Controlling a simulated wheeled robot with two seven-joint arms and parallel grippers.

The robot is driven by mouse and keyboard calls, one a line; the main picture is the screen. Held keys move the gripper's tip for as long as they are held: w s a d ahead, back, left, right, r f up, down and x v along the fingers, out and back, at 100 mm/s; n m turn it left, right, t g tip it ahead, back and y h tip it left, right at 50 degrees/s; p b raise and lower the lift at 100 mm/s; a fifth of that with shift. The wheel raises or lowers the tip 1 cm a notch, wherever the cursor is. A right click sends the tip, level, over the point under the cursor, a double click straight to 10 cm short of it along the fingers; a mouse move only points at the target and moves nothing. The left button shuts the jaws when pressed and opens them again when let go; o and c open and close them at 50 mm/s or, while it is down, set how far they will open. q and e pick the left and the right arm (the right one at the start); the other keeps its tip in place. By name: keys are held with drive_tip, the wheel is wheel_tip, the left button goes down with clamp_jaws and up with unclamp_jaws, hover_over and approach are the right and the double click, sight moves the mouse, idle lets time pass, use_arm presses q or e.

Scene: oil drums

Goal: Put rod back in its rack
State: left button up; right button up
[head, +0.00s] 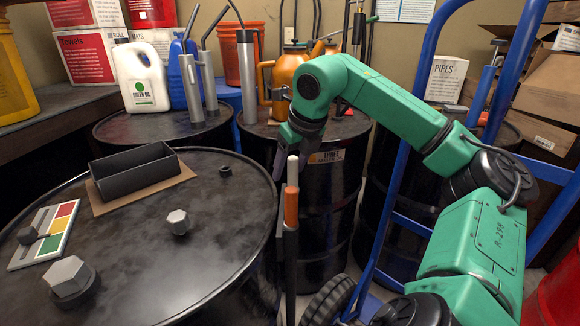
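An upright rod (291,208) with a white top, an orange band and a dark lower part stands in the gap right of the near drum. Its lower end runs out of the bottom of the head view. My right gripper (291,160) points down at the rod's white top, with dark finger parts beside and behind it. I cannot tell whether the fingers grip the rod. No rack is clearly recognisable. My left gripper is not in view.
The near black drum (215,200) carries a black open box (135,172), hex nuts (178,222) and a coloured card (45,235). Grey tubes (190,88), a white jug (141,77) and an orange can (290,75) stand on drums behind. A blue hand truck (404,150) stands at right.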

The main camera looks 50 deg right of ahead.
drive_tip(key=p+v, duration=0.3)
drive_tip(key=v, duration=1.1)
drive_tip(key=shift+r, duration=0.3)
drive_tip(key=shift+s, duration=0.1)
